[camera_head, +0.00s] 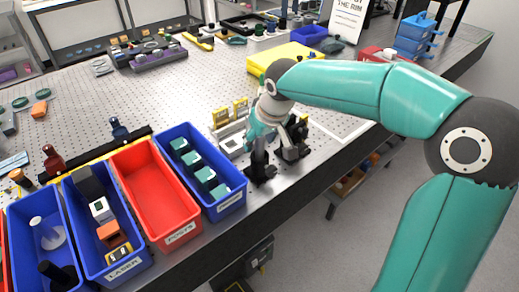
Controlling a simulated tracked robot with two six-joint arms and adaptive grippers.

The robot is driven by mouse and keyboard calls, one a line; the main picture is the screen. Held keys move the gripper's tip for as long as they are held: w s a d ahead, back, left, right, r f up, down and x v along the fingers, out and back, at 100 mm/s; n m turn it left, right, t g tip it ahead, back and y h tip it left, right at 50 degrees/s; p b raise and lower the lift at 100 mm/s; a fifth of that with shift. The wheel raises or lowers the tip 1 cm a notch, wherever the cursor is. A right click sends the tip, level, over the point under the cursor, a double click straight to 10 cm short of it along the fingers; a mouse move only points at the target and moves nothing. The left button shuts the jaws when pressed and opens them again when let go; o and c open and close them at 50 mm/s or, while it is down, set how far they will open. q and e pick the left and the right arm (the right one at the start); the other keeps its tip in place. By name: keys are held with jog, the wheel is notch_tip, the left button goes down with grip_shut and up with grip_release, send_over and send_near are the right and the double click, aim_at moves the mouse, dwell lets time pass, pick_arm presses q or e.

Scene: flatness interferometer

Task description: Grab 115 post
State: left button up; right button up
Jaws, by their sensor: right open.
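I cannot pick out a 115 post with certainty, as no such marking is legible. The red bin (157,190) labelled POSTS looks empty. My right gripper (278,166) is open and points down near the front table edge, just right of the blue bin (217,210) with several green-topped blocks. No object shows clearly between its dark fingers. A white fixture with yellow uprights (231,130) stands just left of and behind the gripper, and the wrist hides part of that area. My left gripper is not in view.
A blue bin (92,240) labelled LASER holds small parts. Another blue bin (28,220) holds a white stemmed piece (47,232). A yellow case (288,58) lies farther back. The perforated tabletop (165,95) is mostly clear mid-table.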

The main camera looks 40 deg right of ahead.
jog(key=shift+c, duration=0.4)
grip_shut()
jog(key=shift+r, duration=0.15)
